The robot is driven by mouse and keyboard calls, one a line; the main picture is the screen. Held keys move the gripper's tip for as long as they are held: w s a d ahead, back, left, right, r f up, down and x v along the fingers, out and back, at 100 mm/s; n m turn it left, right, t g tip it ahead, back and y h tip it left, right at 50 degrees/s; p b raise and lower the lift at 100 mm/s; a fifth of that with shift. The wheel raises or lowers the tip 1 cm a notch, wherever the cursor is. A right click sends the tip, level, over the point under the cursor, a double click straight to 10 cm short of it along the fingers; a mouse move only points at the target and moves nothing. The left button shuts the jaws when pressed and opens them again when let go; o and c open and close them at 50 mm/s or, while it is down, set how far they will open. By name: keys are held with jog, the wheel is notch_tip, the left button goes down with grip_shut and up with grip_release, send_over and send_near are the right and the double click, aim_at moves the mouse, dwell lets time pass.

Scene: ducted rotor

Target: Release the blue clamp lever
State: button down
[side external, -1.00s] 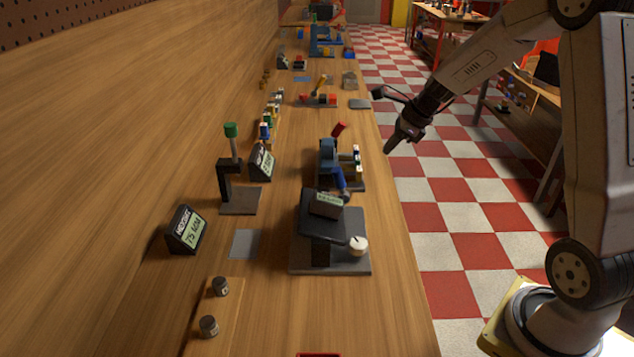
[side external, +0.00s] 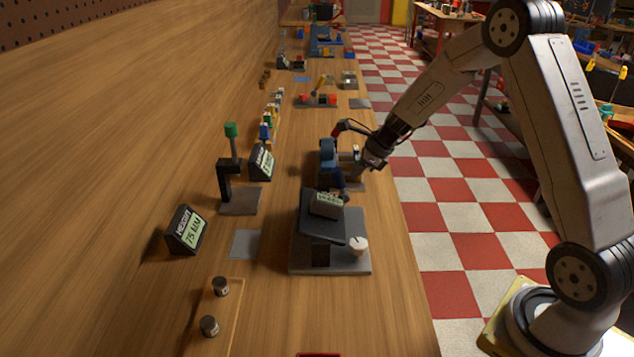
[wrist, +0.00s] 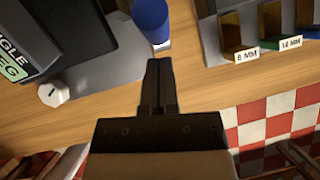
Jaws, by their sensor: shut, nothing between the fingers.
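The blue clamp lever (side external: 339,182) slopes down at the front of a blue clamp fixture (side external: 327,155) on the bench. In the wrist view its rounded blue end (wrist: 152,18) shows at the top, just beyond my fingertips. My gripper (side external: 355,176) is over the bench's right edge, just right of the lever. In the wrist view my gripper (wrist: 159,64) has its fingers together with nothing between them, pointing at the lever's end. A small gap seems to lie between them.
A dark angle-display stand (side external: 322,220) with a white knob (side external: 358,245) stands close in front of the lever. Labelled colored blocks (wrist: 238,35) sit on a grey base beside it. A black post stand (side external: 240,200) is to the left. Bare bench lies between.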

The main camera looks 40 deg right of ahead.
jog(key=shift+w+a+f, duration=0.15)
jog(key=shift+w+a, duration=0.2)
jog(key=shift+w, duration=0.15)
jog(key=shift+w+a, duration=0.85)
jog(key=shift+r, duration=0.2)
jog(key=s, duration=0.1)
send_near(342, 175)
jog(key=v, duration=0.4)
jog(key=shift+w+a+r, duration=0.1)
jog(key=shift+a+r, duration=0.15)
dwell(0.3)
